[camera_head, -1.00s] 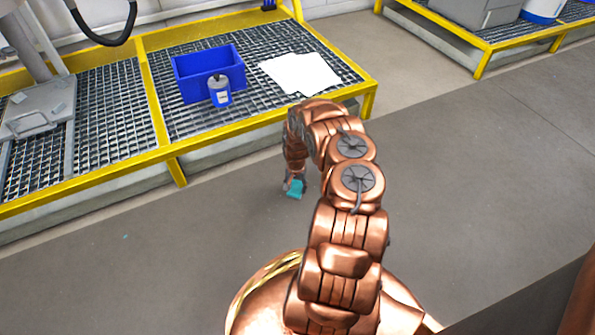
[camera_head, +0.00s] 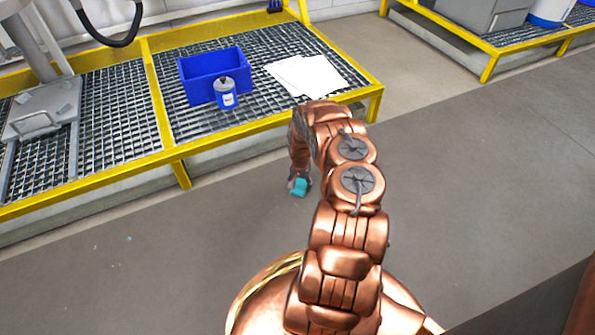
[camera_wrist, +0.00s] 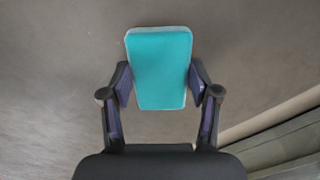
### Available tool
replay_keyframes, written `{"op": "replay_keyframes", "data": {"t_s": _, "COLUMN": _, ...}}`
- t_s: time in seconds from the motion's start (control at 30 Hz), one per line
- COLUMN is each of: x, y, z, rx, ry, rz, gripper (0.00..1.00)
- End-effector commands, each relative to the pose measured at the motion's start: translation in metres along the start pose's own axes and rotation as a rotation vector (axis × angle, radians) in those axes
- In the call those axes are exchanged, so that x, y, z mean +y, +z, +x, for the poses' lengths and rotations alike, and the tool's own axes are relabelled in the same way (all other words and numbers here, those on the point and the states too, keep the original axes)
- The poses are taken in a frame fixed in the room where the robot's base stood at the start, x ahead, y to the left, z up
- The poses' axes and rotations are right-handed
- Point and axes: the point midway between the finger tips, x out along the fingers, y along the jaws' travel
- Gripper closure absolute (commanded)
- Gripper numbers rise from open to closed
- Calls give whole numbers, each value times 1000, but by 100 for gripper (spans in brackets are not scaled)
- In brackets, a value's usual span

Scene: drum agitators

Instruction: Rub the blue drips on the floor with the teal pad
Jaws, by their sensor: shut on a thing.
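The teal pad (camera_head: 299,188) is in my gripper, low over the grey floor in front of the yellow-framed platform. In the wrist view the pad (camera_wrist: 160,68) is upright between the two fingers of my gripper (camera_wrist: 160,86), which are shut on its sides. I cannot tell whether the pad touches the floor. Small blue drips (camera_head: 128,238) show as tiny specks on the floor at the left in the head view, well to the left of the pad. I cannot make out drips in the wrist view.
The yellow-framed grating platform (camera_head: 181,172) runs along the floor's far side. On it are a blue bin (camera_head: 195,80), a blue-and-white bottle (camera_head: 225,95) and white sheets (camera_head: 303,75). The floor at the left and right is open.

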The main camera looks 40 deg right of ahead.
Motion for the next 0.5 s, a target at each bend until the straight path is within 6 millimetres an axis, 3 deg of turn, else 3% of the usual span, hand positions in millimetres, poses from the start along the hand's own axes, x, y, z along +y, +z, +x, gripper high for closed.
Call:
{"op": "replay_keyframes", "data": {"t_s": 0.03, "x": 0, "y": -1, "z": -19, "rx": 3, "ry": 2, "rz": -1, "gripper": 71}}
{"op": "replay_keyframes", "data": {"t_s": 0.5, "x": -8, "y": 4, "z": -60, "rx": 0, "ry": 1, "rz": -14, "gripper": 71}}
